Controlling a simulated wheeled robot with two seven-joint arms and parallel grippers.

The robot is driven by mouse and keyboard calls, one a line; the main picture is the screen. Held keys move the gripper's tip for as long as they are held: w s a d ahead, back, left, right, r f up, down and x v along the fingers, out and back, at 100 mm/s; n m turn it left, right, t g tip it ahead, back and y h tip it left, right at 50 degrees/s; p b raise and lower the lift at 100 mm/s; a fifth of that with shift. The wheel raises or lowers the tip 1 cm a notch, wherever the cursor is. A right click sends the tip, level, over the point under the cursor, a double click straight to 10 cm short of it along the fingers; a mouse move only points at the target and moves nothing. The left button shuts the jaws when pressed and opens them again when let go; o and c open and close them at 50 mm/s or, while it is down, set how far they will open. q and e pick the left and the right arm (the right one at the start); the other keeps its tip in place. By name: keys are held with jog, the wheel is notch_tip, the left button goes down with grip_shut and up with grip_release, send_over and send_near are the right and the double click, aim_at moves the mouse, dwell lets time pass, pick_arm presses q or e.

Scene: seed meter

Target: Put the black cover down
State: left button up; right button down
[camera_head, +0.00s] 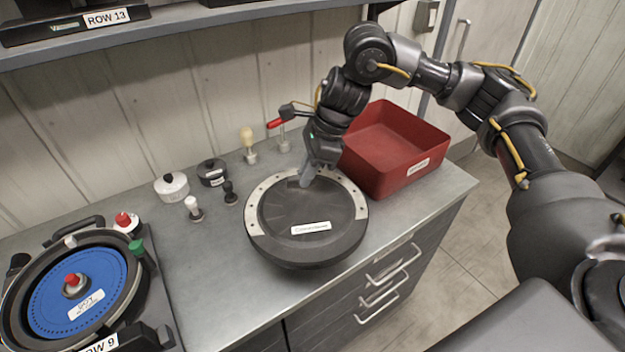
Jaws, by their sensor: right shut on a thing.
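The black cover (300,212) is a wide round dark disc with a white label and a pale, dotted rim band on its left, back and right. It is level at the right part of the grey counter (205,285), its front edge near the counter's front. My right gripper (306,178) reaches down from above and is shut on the cover near its back edge; the exact grip is partly hidden by the fingers. I cannot tell whether the cover's underside touches the counter. My left gripper is not in view.
A red bin (395,150) stands close behind the cover on the right. A seed meter with a blue disc (78,290) is at the left. Small knobs (172,186) and a red-handled clamp (280,122) stand behind. Counter is bare between meter and cover.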

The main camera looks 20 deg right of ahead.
aim_at(322, 171)
jog(key=w+d, duration=0.1)
jog(key=w+d+f, duration=0.1)
jog(key=w+d+p, duration=0.1)
jog(key=shift+w+d+f, duration=0.15)
jog(key=shift+d+f, duration=0.25)
jog(key=w+d+f, duration=0.1)
jog(key=f, duration=0.1)
jog(key=w+d+f+p, duration=0.1)
jog(key=f, duration=0.1)
jog(key=w+d+f, duration=0.1)
jog(key=shift+d+f, duration=0.1)
jog(key=shift+f, duration=0.3)
notch_tip(322, 171, down, 3)
jog(key=p, duration=0.2)
jog(key=shift+w+p, duration=0.1)
jog(key=shift+p, duration=0.3)
jog(key=shift+d+f, duration=0.1)
jog(key=shift+f, duration=0.1)
jog(key=shift+f+b, duration=0.2)
jog(key=shift+b, duration=0.15)
jog(key=c, duration=1.4)
grip_release()
jog(key=shift+o, duration=0.2)
jog(key=shift+r, duration=0.1)
